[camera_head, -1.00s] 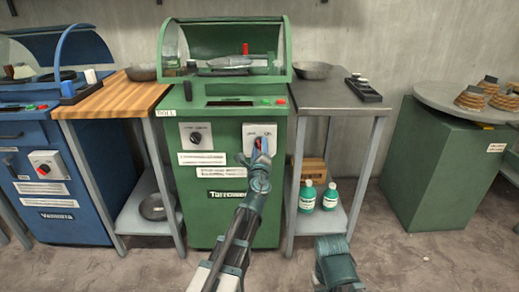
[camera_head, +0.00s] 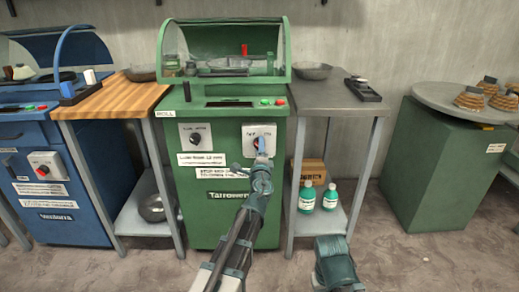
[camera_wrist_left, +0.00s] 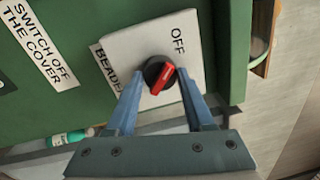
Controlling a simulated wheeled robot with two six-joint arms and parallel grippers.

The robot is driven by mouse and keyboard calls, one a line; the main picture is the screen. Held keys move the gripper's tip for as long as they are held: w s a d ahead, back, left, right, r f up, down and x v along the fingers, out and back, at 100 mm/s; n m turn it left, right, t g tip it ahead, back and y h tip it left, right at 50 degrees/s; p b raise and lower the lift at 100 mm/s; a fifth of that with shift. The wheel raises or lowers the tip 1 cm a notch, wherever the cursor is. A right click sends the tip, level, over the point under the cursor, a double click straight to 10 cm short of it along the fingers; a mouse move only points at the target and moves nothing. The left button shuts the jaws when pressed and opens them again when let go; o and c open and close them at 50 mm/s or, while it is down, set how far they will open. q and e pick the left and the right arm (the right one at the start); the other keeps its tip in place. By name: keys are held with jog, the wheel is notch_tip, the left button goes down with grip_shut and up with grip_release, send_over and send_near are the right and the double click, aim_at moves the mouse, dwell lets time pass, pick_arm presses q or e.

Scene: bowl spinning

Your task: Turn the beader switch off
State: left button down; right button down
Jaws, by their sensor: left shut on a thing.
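The beader switch is a round black knob with a red bar (camera_wrist_left: 158,76) on a pale plate (camera_head: 259,133) at the right of the green machine's front. In the left wrist view the plate reads "OFF" and part of "BEADER". The red bar lies slanted; I cannot tell for sure which mark it points to. My left gripper (camera_wrist_left: 158,103) is shut on the knob, with one blue finger on each side. In the head view this gripper (camera_head: 261,150) hides most of the knob. Only part of my right arm shows at bottom right; its fingers are not seen.
The green machine (camera_head: 225,215) has a second switch (camera_head: 195,137) to the left and a clear cover above. A wooden-topped table (camera_head: 112,97) stands left, a grey table (camera_head: 328,95) right. Two green bottles (camera_head: 307,197) sit on the right table's lower shelf.

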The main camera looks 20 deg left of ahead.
dwell(0.3)
pick_arm(q)
jog(key=shift+c, duration=1.4)
grip_release()
